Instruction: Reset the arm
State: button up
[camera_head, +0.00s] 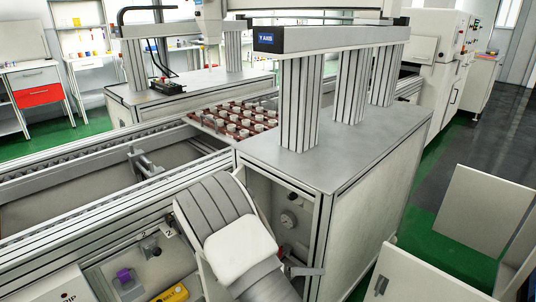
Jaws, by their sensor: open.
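Part of my arm, a grey ribbed link with a white cover, rises from the bottom edge in front of the conveyor. It hides part of the conveyor's front side and of the cabinet next to it. My gripper does not show clearly in this view, and I see nothing held.
The conveyor (95,155) runs along the left. A tray (200,122) of several small pots sits under the gantry (330,38). Pale panels (485,210) stand at right.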

jog(key=s+d+r+m+t+y, duration=0.1)
jog(key=s+d+r+m+y, duration=0.1)
jog(key=s+r+m+y, duration=0.8)
jog(key=s+d+r+m+t+y, duration=0.1)
jog(key=s+r+m+y, duration=0.2)
jog(key=s+r+m, duration=1.25)
notch_tip(320, 180, up, 27)
jog(key=w+m+p, duration=0.2)
jog(key=m+p, duration=0.2)
jog(key=p, duration=2.1)
jog(key=shift+w+r+m, duration=0.2)
jog(key=shift+w+m, duration=0.15)
jog(key=shift+w, duration=0.05)
jog(key=shift+a, duration=0.1)
jog(key=shift+c, duration=0.3)
